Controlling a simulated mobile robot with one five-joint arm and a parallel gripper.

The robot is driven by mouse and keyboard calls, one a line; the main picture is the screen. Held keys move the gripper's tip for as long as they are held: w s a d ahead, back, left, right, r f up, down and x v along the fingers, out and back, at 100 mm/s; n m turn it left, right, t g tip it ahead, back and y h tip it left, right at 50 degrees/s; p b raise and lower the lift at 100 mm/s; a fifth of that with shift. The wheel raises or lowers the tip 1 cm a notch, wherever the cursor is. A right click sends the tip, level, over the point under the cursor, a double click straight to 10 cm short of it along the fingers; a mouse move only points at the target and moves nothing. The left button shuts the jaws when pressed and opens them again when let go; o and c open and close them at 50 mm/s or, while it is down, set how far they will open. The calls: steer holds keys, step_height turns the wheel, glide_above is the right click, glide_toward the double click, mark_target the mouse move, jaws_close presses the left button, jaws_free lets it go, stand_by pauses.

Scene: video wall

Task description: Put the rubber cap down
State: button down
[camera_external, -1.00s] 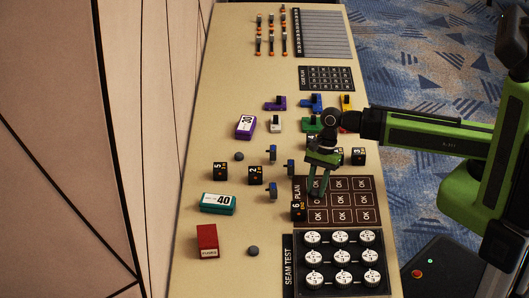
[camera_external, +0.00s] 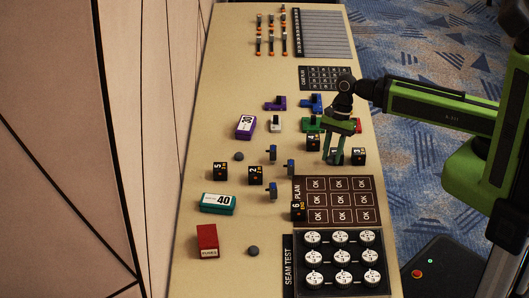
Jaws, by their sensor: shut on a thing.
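My gripper (camera_external: 333,160) points down at the right of the table, just above the top edge of the PLAN board (camera_external: 297,189). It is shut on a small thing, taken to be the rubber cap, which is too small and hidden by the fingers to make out. A numbered black cube shows partly behind the fingers. I cannot tell how high the fingertips are above the table. Two small dark grey round pieces lie on the table, one at the middle left (camera_external: 239,156) and one nearer the front (camera_external: 253,250).
Black cubes numbered 4 (camera_external: 313,143) and 3 (camera_external: 358,156) stand close on either side of my gripper. Cube 6 (camera_external: 298,211) stands at the board's left edge. White round pieces fill the SEAM TEST tray (camera_external: 289,262). The table's left front (camera_external: 200,275) is clear.

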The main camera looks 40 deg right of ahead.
steer(key=d+r, duration=0.1)
steer(key=d+r+p, duration=0.1)
steer(key=d, duration=0.1)
steer(key=shift+w+d, duration=0.2)
steer(key=shift+d, duration=0.1)
